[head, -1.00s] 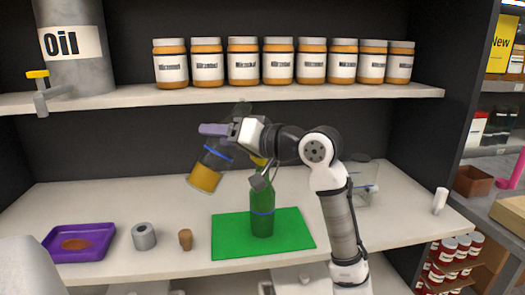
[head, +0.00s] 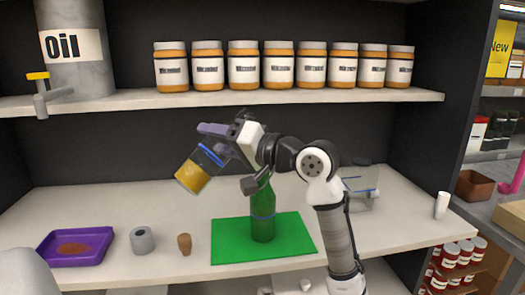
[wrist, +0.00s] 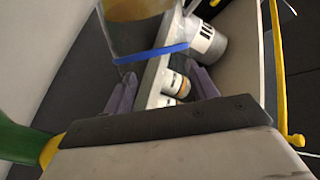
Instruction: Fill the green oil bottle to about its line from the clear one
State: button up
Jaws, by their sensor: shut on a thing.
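The clear bottle (head: 197,170) is tilted, its amber oil lying in the lower left end and a blue line above the oil. My gripper (head: 216,131), with purple fingers, is shut on it up and left of the green bottle. The wrist view shows the clear bottle (wrist: 135,35) with its blue band between the fingers (wrist: 163,90).
A cork (head: 184,243), a grey ring (head: 142,239) and a purple tray (head: 60,260) stand left of the mat. A clear container (head: 362,188) stands behind my arm, a white cylinder (head: 441,204) at right. Jars (head: 243,68) and an oil drum (head: 75,45) stand on the shelf above.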

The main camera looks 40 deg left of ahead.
jog(key=shift+s+f+m+y+b, duration=0.2)
jog(key=shift+f+m+y+b, duration=0.2)
jog(key=shift+f+m+b, duration=0.7)
dwell(1.6)
jog(key=shift+r+m+y, duration=0.3)
jog(key=shift+r+m, duration=0.15)
jog(key=shift+m, duration=0.35)
dwell(1.8)
jog(key=shift+w+r+m+p, duration=0.1)
jog(key=shift+r+m+p, duration=0.2)
jog(key=shift+p, duration=0.1)
dwell(0.5)
